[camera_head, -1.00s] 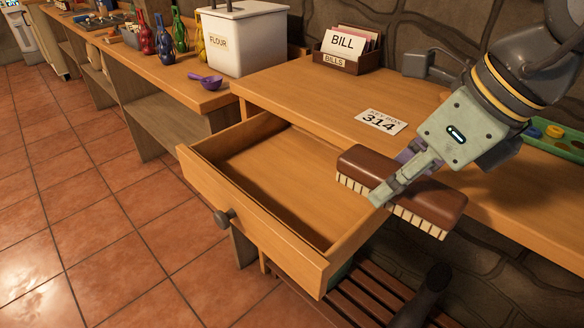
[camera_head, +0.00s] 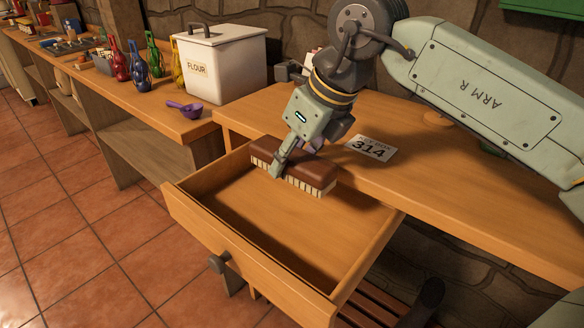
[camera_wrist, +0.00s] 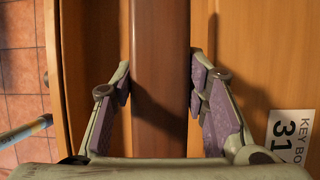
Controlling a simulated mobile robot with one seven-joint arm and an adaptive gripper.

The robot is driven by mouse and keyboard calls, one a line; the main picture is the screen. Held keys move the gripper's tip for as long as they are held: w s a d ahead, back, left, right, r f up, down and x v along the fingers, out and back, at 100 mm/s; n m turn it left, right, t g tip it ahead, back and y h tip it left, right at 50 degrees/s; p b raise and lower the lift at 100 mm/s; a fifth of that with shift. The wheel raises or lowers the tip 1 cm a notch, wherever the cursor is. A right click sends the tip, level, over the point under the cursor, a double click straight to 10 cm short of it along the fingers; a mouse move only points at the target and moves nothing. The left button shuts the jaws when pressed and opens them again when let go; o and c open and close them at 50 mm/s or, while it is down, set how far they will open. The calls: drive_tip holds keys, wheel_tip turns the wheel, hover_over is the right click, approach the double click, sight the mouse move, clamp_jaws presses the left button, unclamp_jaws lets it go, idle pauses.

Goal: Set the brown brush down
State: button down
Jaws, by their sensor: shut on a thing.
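The brown brush (camera_head: 309,172) is a long brown block with pale bristles on its underside. My gripper (camera_head: 279,170) is shut on it across its width. The brush is over the back part of the open, empty drawer (camera_head: 290,250), bristles down. I cannot tell whether the bristles touch anything. In the wrist view the brush (camera_wrist: 160,70) runs between the two purple finger pads of my gripper (camera_wrist: 160,95).
The desk top (camera_head: 440,185) has a card reading 314 (camera_head: 371,149) behind the drawer. The drawer floor is clear.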

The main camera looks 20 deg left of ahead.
sight(292, 172)
wheel_tip(292, 172, down, 3)
drive_tip(key=shift+r, duration=0.1)
drive_tip(key=shift+f+b, duration=0.6)
drive_tip(key=shift+f, duration=0.1)
drive_tip(key=c, duration=1.2)
unclamp_jaws()
drive_tip(key=shift+r+p, duration=0.55)
drive_tip(key=v, duration=1.2)
drive_tip(key=shift+r, duration=0.1)
